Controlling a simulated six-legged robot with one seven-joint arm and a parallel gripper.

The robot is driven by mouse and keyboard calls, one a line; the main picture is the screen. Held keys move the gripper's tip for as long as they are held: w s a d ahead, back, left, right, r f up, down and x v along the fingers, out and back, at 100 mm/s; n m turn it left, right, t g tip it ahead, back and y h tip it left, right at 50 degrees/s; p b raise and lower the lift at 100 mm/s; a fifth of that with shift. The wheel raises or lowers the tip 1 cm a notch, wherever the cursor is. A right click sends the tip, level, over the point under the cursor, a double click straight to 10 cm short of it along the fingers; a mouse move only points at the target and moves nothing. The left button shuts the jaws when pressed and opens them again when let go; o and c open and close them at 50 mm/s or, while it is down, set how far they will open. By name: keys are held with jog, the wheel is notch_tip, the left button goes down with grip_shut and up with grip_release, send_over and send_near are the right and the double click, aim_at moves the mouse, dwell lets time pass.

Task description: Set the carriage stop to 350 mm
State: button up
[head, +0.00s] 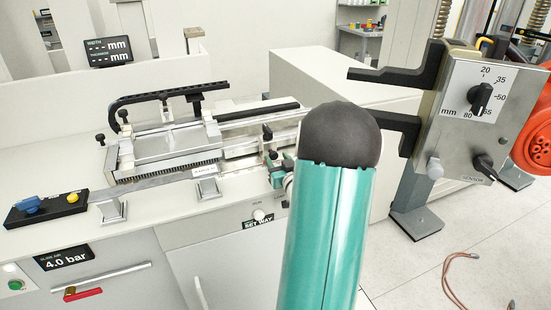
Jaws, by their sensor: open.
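A long bench machine with a metal slide bed (165,150) stands on the left and middle of the bench. A flat metal rail (155,187) runs along its front edge on short brackets, with a small white-labelled block (205,171) on it. I cannot tell for sure which part is the carriage stop, and no 350 mm mark is readable. My gripper (277,172) shows only in part at the right end of the rail, beside my teal arm link, which hides much of it. It is open. I cannot tell whether it touches anything.
A black box (48,208) with blue and yellow knobs sits at the front left. A display (108,51) reads dashes in mm. A steel panel (468,115) with a mm dial and black jaws stands at right. A red-handled lever (85,293) is below the bench.

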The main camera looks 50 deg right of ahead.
jog(key=shift+x, duration=0.9)
jog(key=shift+a, duration=0.1)
grip_shut()
jog(key=shift+w+a, duration=0.45)
jog(key=shift+a, duration=0.3)
jog(key=shift+w+a, duration=0.45)
jog(key=shift+a, duration=0.25)
jog(key=shift+w+a, duration=0.45)
jog(key=shift+a, duration=0.3)
grip_release()
